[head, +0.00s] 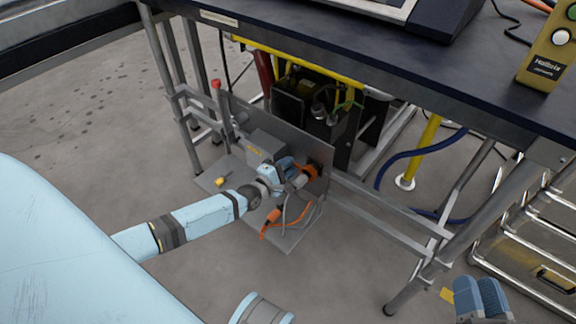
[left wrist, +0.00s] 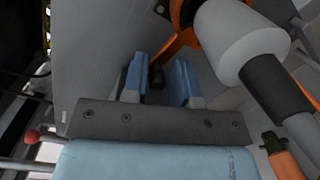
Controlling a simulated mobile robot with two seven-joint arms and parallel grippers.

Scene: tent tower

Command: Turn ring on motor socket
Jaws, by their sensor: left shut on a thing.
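The orange ring and socket (head: 316,168) sit on an upright grey plate under the table. The ring's orange edge also shows in the left wrist view (left wrist: 182,40). A pale grey plug (left wrist: 238,38) with a dark collar is at the socket. My left gripper (head: 288,167) is beside the socket. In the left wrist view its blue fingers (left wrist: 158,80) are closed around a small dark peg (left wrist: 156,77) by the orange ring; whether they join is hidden. My right gripper (head: 481,297) is low at the right, its blue fingers close together, far from the socket.
The dark table top (head: 350,55) overhangs the socket. A grey box (head: 267,147) stands left of it. A loose orange connector (head: 272,216) with cables lies on the grey base plate. A red-tipped lever (head: 216,86) is at the left. Metal frame legs stand on both sides.

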